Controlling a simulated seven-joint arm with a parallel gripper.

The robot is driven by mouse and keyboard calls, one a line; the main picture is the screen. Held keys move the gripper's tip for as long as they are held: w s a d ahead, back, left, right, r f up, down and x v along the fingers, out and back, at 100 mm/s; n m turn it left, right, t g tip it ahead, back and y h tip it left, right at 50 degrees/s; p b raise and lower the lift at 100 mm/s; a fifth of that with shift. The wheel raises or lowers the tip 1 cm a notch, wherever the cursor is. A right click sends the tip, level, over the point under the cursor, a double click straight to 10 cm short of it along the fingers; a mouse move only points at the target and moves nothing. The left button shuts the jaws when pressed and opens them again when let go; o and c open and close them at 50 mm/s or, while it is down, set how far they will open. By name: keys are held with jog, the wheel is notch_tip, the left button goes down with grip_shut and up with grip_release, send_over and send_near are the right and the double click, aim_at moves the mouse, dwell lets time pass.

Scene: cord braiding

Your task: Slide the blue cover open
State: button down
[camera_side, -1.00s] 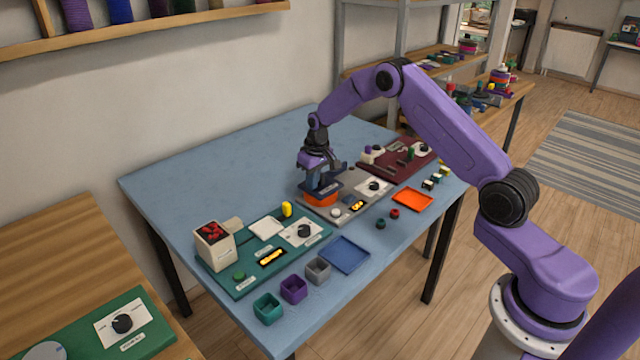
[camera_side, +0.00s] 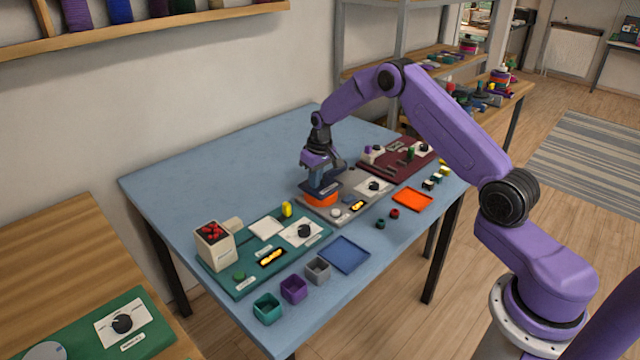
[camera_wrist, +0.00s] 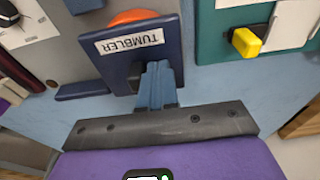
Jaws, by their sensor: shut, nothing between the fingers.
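The blue cover, a dark blue plate with a white label reading TUMBLER, shows in the wrist view (camera_wrist: 116,72) and on the grey station in the side view (camera_side: 331,187). An orange part (camera_wrist: 133,16) shows at the cover's far side, and the orange body (camera_side: 322,200) shows below it in the side view. My gripper (camera_wrist: 158,70) has its blue fingers together and empty. Its fingertips are at the near edge of the cover, just below the label in the wrist view. I cannot tell whether they touch it. In the side view my gripper (camera_side: 320,182) hides part of the cover.
A green board (camera_side: 237,287) with a white bin and a yellow piece (camera_wrist: 246,42) stands beside the grey station. A maroon board (camera_side: 380,164) is on the other side. A blue tray (camera_side: 344,254) and an orange tray (camera_side: 412,199) lie in front. The table behind is clear.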

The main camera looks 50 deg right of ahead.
jog(key=shift+d, duration=5.5)
jog(key=shift+a, duration=0.25)
jog(key=shift+a, duration=0.4)
notch_tip(320, 180, up, 11)
